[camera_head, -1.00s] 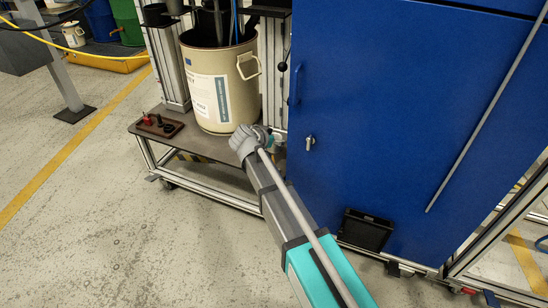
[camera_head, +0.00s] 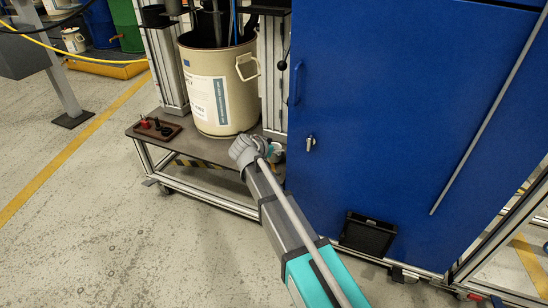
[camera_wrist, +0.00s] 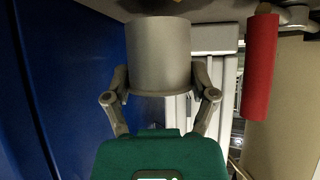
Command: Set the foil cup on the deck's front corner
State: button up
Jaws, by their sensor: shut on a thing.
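The foil cup (camera_wrist: 158,55) is a plain grey cylinder at the upper middle of the wrist view. My gripper (camera_wrist: 160,88) is shut on it, one finger at each side. The grey deck (camera_head: 195,152) is the low platform under the drum in the head view. In that view my wrist is over the deck's front edge near the blue cabinet. My arm mostly hides the gripper and the deck's right front part there. I cannot tell whether the cup touches the deck.
A cream drum (camera_head: 221,90) stands on the deck behind my wrist. The blue cabinet (camera_head: 400,110) is close at the right. A brown tray (camera_head: 154,129) with small knobs lies at the deck's left. A red cylinder (camera_wrist: 260,68) is right of the cup in the wrist view.

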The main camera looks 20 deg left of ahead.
jog(key=shift+f+b, duration=0.75)
jog(key=shift+f, duration=0.4)
jog(key=shift+f, duration=0.2)
jog(key=o, duration=1.1)
jog(key=shift+r, duration=0.1)
jog(key=shift+o, duration=0.2)
jog(key=shift+r, duration=0.2)
jog(key=shift+s+r, duration=0.15)
jog(key=p+v, duration=0.6)
jog(key=v, duration=0.5)
jog(key=shift+s+a+p, duration=0.15)
jog(key=shift+s+p, duration=0.1)
jog(key=shift+p, duration=0.15)
